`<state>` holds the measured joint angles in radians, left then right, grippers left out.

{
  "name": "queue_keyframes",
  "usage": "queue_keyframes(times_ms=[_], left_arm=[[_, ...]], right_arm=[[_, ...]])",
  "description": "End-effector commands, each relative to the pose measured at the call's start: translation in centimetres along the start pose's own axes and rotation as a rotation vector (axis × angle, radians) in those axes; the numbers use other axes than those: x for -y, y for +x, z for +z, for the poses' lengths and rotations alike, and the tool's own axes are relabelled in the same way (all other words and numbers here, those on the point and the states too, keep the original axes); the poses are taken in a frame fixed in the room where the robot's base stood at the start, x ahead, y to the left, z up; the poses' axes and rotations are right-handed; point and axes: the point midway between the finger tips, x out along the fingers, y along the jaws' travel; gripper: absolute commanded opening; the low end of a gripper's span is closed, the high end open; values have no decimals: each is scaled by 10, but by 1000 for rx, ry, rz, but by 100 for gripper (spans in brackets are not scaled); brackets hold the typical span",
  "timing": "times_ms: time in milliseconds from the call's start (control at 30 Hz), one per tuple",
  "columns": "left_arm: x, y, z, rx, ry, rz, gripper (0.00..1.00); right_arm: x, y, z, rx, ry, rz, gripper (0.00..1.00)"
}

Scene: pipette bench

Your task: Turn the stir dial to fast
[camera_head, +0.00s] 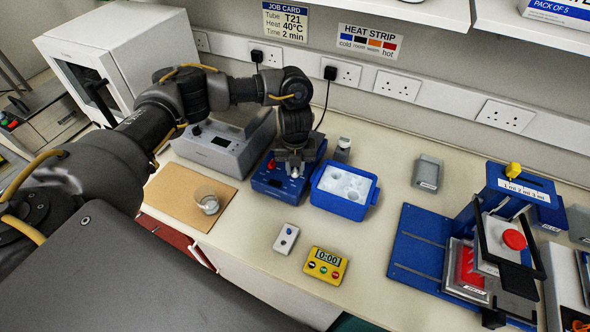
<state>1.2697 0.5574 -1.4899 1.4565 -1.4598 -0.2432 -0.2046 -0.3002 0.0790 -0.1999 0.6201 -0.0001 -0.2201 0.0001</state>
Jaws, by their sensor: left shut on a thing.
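A blue stirrer unit (268,182) stands on the bench left of the blue ice tub, with a red knob (271,165) on its front left. My left gripper (294,171) reaches down from above over the front of this unit. Its fingers are shut on a small pale dial, taken to be the stir dial, right of the red knob. The fingers cover most of the dial, so its pointer and setting cannot be read. My right gripper is not in view.
A blue tub of ice (342,207) stands close to the right. A glass beaker (206,203) stands on a brown board (171,200) to the left. A grey instrument (214,143) is behind. A yellow timer (325,265) and small white box (286,239) lie in front.

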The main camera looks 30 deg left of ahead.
Motion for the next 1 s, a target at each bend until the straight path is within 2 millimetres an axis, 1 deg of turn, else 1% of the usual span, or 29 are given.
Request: queue_keyframes(times_ms=[33,200,500,700,1000], left_arm=[[0,1,1,2,43,-2,0],[0,1,1,3,184,-2,0],[0,0,1,2,364,-1,0],[0,0,0,2,425,-1,0],[0,0,0,1,451,-1,0]], right_arm=[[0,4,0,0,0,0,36],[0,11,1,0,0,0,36],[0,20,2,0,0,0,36],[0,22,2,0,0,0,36],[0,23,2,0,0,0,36]])
